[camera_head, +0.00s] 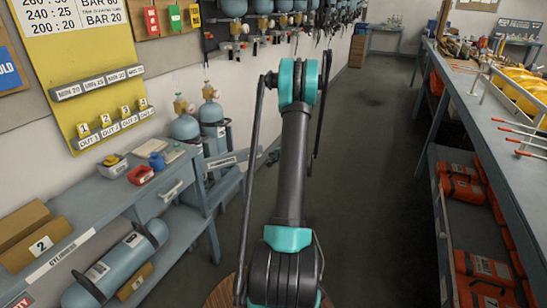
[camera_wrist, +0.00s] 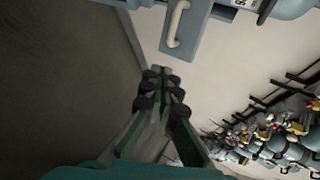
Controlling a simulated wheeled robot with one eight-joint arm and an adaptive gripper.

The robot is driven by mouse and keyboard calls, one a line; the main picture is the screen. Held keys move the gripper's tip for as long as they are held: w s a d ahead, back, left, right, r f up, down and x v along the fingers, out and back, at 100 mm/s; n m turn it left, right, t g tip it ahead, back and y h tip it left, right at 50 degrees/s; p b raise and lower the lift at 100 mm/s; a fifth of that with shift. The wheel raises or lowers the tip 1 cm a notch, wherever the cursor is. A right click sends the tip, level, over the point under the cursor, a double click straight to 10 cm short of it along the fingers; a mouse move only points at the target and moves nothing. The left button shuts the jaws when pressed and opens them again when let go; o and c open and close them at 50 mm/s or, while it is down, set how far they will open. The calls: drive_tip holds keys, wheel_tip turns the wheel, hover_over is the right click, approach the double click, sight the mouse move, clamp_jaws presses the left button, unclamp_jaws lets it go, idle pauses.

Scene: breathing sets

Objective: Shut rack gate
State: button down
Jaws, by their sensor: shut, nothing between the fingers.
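In the wrist view my gripper (camera_wrist: 160,72) points up the picture, its fingers together and empty. A grey-blue panel (camera_wrist: 197,28) with a pale curved handle (camera_wrist: 178,23) is beyond the fingertips, with a visible gap in the picture. I cannot tell whether this panel is the rack gate. In the head view my arm hides most of the gripper. Two blue cylinders (camera_head: 215,128) stand in a rack at the left wall, with a labelled grey bar (camera_head: 222,162) low in front. I cannot tell if this bar is the gate or how far it stands open.
A grey bench (camera_head: 110,205) with a drawer, small boxes and a lying cylinder (camera_head: 115,265) is on the left. A long workbench (camera_head: 490,130) with orange packs below is on the right. The floor aisle (camera_head: 370,170) between them is clear. Hanging cylinders (camera_wrist: 285,140) line the wall.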

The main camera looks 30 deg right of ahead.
sight(262, 152)
drive_tip(key=x, duration=0.2)
drive_tip(key=r+x, duration=0.1)
drive_tip(key=x, duration=0.5)
drive_tip(key=shift+w+r, duration=0.15)
drive_tip(key=shift+w, duration=0.65)
drive_tip(key=shift+w, duration=0.1)
